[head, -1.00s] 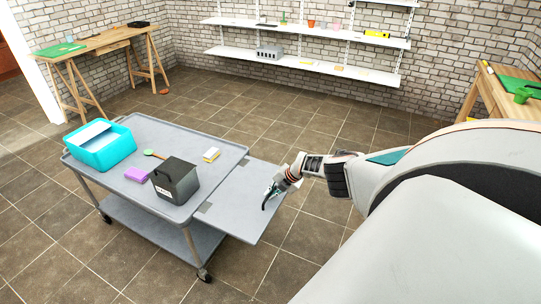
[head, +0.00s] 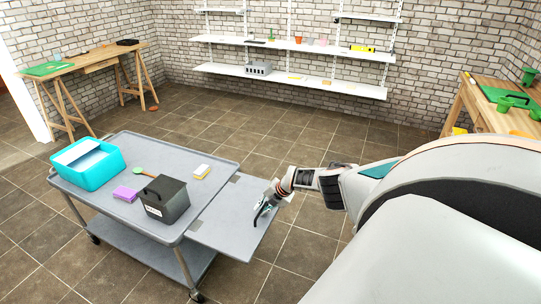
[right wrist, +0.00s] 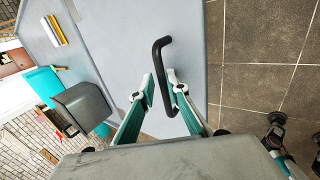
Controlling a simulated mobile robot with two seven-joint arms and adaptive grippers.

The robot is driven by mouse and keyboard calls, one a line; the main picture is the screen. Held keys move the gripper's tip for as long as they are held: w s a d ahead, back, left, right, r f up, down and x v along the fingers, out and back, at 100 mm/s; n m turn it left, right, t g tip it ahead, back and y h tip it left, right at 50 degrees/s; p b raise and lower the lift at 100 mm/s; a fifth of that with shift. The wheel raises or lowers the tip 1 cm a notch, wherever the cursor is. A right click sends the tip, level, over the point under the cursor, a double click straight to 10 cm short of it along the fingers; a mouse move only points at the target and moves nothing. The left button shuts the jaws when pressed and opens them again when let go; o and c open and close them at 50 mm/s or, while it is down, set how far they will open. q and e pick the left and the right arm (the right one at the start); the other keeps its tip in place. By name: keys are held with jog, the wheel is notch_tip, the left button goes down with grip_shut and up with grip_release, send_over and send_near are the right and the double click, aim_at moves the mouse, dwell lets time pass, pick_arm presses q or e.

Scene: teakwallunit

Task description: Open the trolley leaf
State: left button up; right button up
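The grey trolley (head: 125,215) stands at the left in the head view. Its leaf (head: 225,225) sticks out from the right side, about level with the top; a slight tilt is hard to judge. In the right wrist view the leaf (right wrist: 188,40) carries a bent black handle (right wrist: 158,60). My right gripper (head: 262,208) is at the leaf's outer edge. My left gripper is not in view.
Workbenches stand far left (head: 85,62) and right (head: 490,100). Floor (head: 300,240) is free beyond the leaf.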

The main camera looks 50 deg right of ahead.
jog(key=shift+v, duration=0.75)
jog(key=shift+s+d+r, duration=0.15)
jog(key=shift+s+r, duration=0.15)
jog(key=shift+r, duration=0.05)
jog(key=v, duration=0.9)
jog(key=shift+r, duration=0.1)
